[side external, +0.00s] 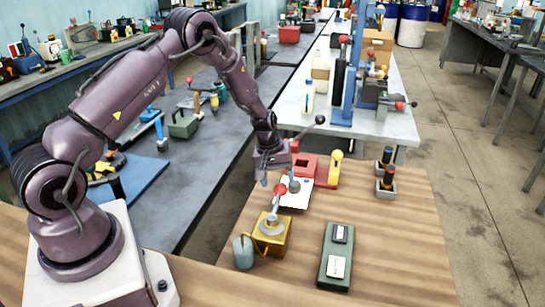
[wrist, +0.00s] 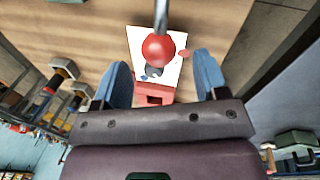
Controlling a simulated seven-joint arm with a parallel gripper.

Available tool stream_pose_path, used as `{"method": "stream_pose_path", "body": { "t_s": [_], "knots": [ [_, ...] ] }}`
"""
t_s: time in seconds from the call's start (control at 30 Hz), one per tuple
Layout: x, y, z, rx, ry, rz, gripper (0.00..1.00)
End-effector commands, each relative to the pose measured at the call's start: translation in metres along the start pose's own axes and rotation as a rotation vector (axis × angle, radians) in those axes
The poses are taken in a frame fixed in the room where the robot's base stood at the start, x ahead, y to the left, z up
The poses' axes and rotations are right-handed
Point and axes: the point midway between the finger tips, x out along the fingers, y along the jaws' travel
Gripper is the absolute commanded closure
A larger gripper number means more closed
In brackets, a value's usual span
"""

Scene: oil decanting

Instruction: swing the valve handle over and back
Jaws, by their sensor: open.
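The valve is a gold box (side external: 270,238) on the near part of the wooden table, with a round grey fitting on top. Its handle is a grey rod (side external: 275,206) rising to a red ball (side external: 281,189). My gripper (side external: 275,178) points down just above the ball end of the handle. In the wrist view its two blue fingers (wrist: 161,58) are spread apart, and the red ball (wrist: 158,50) shows between them with a visible gap on each side. I cannot tell how far the ball is below the fingertips.
A green case (side external: 336,256) lies right of the valve, and a small grey-green cylinder (side external: 243,252) stands to its left. Behind are a white sheet (side external: 297,196), a red box (side external: 304,165), a yellow-knobbed lever (side external: 336,168) and black-handled items (side external: 386,175). The table's right front is clear.

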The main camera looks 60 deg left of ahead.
Motion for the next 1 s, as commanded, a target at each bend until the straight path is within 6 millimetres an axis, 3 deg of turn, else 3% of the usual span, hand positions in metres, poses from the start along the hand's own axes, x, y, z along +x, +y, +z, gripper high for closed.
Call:
{"method": "stream_pose_path", "body": {
  "t_s": [0.2,0.43,0.9,1.0],
  "knots": [
    [-0.052,0.0,-0.001,-0.001,0.006,0.002,0.33],
    [-0.087,0.0,-0.001,-0.002,0.003,0.0,0.33],
    [-0.096,-0.002,-0.001,-0.005,0.001,-0.002,0.33],
    [-0.082,-0.013,-0.007,-0.03,-0.015,-0.015,0.33]
  ]
}}
